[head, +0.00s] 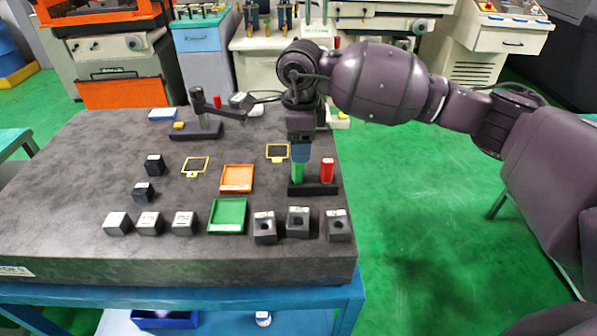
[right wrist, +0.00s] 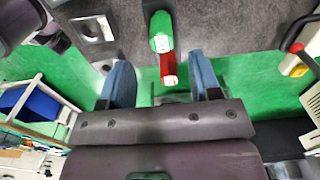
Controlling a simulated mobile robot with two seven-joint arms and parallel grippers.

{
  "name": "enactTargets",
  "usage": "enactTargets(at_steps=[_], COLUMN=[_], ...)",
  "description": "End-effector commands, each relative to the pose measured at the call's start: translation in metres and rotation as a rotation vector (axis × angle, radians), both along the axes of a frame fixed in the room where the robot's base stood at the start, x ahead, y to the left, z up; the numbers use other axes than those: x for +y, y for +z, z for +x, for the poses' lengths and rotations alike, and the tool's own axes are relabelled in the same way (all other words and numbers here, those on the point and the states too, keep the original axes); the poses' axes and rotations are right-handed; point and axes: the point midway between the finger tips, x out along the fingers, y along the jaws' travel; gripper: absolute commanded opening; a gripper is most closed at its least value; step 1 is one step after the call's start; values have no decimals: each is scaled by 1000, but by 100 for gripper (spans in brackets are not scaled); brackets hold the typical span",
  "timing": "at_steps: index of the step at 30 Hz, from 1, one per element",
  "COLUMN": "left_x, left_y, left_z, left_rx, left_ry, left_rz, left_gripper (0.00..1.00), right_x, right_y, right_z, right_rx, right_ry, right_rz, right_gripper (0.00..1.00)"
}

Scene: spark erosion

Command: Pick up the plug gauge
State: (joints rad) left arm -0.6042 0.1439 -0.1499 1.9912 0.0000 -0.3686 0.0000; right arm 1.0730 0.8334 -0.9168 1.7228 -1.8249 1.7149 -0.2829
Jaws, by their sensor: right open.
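A green upright piece (head: 298,171) and a red upright piece (head: 327,170) stand in a black holder (head: 314,188) near the right edge of the dark stone table; I take these for the plug gauge pieces. My right gripper (head: 300,152) points down just above and around the green piece, partly hiding its top. In the right wrist view the open blue fingers (right wrist: 163,82) have a gap between them; the red piece (right wrist: 168,70) shows in this gap and the green piece (right wrist: 161,40) shows farther up. I cannot tell whether either finger touches. My left gripper is not in view.
Three dark blocks with holes (head: 298,221) stand at the table's front right. A green tray (head: 228,217) and an orange tray (head: 237,178) lie left of the holder. Several small blocks (head: 149,223) are farther left. A dark indicator stand (head: 197,129) stands at the back.

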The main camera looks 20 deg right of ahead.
Motion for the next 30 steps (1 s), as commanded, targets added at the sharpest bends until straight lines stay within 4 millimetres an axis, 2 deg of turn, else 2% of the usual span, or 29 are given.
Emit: enactTargets(at_steps=[8,16,24,25,30], left_x=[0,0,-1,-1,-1], left_y=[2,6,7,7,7], left_z=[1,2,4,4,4], left_rx=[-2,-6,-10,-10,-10], left_ry=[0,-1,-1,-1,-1], left_rz=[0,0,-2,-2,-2], left_gripper=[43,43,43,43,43], right_x=[1,2,2,2,2], right_y=[-19,-54,-60,-60,-60], right_z=[1,2,3,2,2], right_rx=[1,2,0,0,0], right_ry=[0,-1,1,0,0], right_rz=[0,2,1,1,1], right_gripper=[57,57,57,56,30])
